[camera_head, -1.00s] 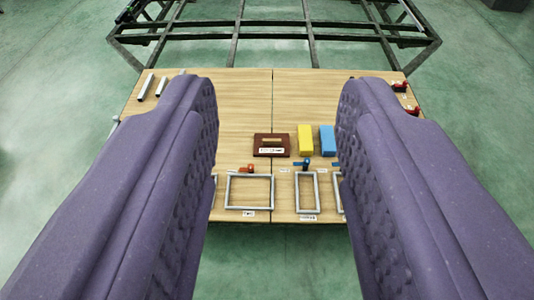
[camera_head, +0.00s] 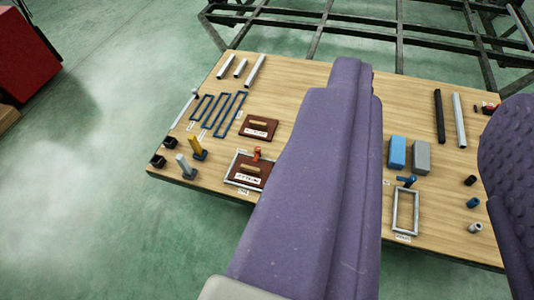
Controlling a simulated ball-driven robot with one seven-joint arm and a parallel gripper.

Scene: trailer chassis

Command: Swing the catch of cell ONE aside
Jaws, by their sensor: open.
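A grey rectangular frame (camera_head: 230,180) near the table's left front edge has a dark red-brown plate (camera_head: 247,172) inside it. A small red catch (camera_head: 256,154) stands at the frame's back edge. A second, empty grey frame (camera_head: 416,215) with a blue catch (camera_head: 406,181) stands further right. The labels are too small to read, so I cannot tell which cell is ONE. My gripper (camera_head: 432,92) has two purple padded fingers, wide apart with nothing between them but the table. The left finger hides the table's middle and lies right of the red catch. Neither finger touches a catch.
A second brown plate (camera_head: 258,127), blue slim frames (camera_head: 216,115), yellow (camera_head: 196,148) and grey (camera_head: 186,166) posts stand on the left. Blue (camera_head: 397,152) and grey (camera_head: 421,157) blocks, and several rods and small cylinders, lie right. A dark metal chassis (camera_head: 400,30) is behind the table.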

